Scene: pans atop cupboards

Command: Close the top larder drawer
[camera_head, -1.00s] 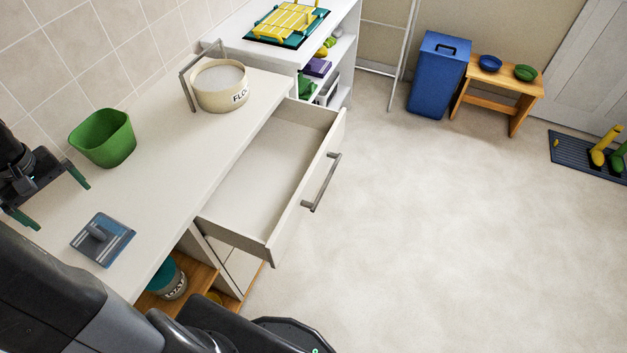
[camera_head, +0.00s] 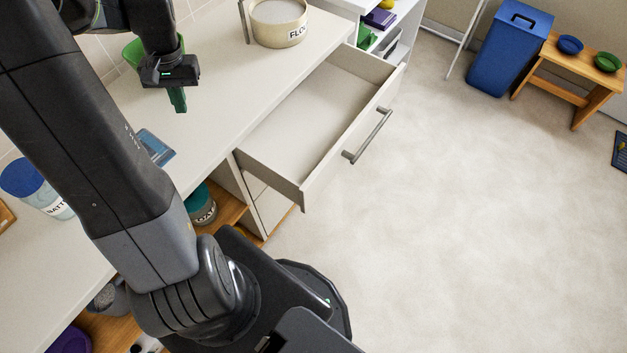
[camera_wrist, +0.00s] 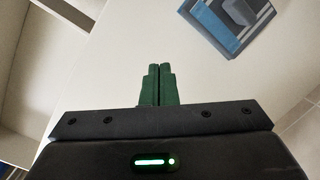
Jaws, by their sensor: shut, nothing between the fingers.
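The top larder drawer (camera_head: 297,119) is white, empty and pulled well out from under the counter, with a grey bar handle (camera_head: 368,137) on its front. My gripper (camera_head: 179,102) is over the counter to the left of the drawer, with its green fingers pointing down. In the wrist view my gripper (camera_wrist: 158,84) has its two green fingers together, with nothing between them. It is apart from the drawer and its handle. Part of the open drawer seems to show at the wrist view's upper left corner.
A blue bin (camera_head: 508,45) and wooden bench (camera_head: 570,80) stand far right. The floor before the drawer is clear.

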